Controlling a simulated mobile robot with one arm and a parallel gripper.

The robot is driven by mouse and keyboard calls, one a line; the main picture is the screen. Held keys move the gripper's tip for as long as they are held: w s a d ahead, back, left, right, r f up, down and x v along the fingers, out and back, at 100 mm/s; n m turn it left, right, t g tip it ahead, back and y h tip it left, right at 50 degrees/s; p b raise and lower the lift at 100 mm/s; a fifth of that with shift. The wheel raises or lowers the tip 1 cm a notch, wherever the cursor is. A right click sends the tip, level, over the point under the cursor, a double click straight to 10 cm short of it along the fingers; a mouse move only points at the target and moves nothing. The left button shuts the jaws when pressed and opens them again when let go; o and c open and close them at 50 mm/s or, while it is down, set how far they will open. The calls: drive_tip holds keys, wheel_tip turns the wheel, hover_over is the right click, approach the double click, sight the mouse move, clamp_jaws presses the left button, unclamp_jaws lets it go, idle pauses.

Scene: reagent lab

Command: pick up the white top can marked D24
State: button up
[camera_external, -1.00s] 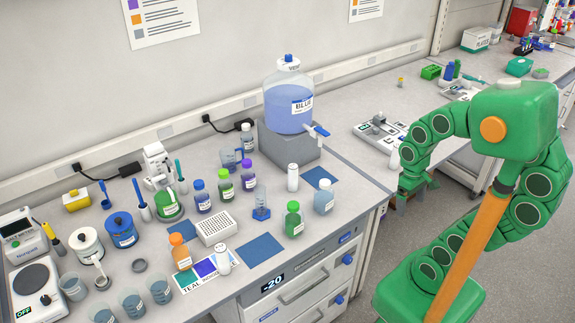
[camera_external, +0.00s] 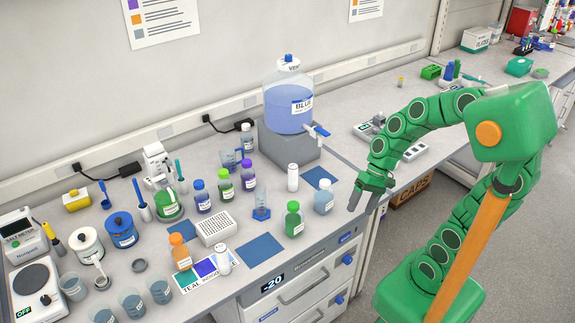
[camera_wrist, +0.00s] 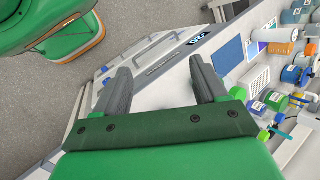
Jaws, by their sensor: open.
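Two slim white cans stand on the bench in the external view. One white can (camera_external: 292,178) is upright near the grey block, and another white can (camera_external: 223,262) is by the coloured card. A wider pot with a white lid (camera_external: 88,244) stands at the left, beside a blue-lidded pot. I cannot read D24 on any of them. My gripper (camera_external: 366,199) is open and empty, pointing down at the bench's right front corner, apart from all of these. In the wrist view its fingers (camera_wrist: 160,78) are spread, with drawer fronts and floor beyond.
The blue carboy (camera_external: 289,100) sits on a grey block (camera_external: 289,147) behind. Blue mats (camera_external: 260,250) lie bare on the bench. A box marked CAPS (camera_external: 412,188) is below.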

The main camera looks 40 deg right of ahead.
drive_tip(key=w+a+r+m+t+y, duration=0.2)
drive_tip(key=w+a+m+y, duration=0.25)
drive_tip(key=w, duration=0.55)
drive_tip(key=m+t, duration=0.8)
drive_tip(key=m, duration=1.1)
approach(289, 173)
wheel_tip(289, 173, down, 2)
drive_tip(key=w, duration=0.3)
drive_tip(key=shift+n+h, duration=0.25)
drive_tip(key=shift+s+a+x, duration=0.15)
drive_tip(key=shift+x, duration=1.2)
drive_tip(key=shift+s+a+x, duration=0.15)
drive_tip(key=shift+x, duration=1.2)
drive_tip(key=shift+s+a+x, duration=0.1)
drive_tip(key=shift+x, duration=1.25)
drive_tip(key=shift+r, duration=0.1)
drive_tip(key=c, duration=1.2)
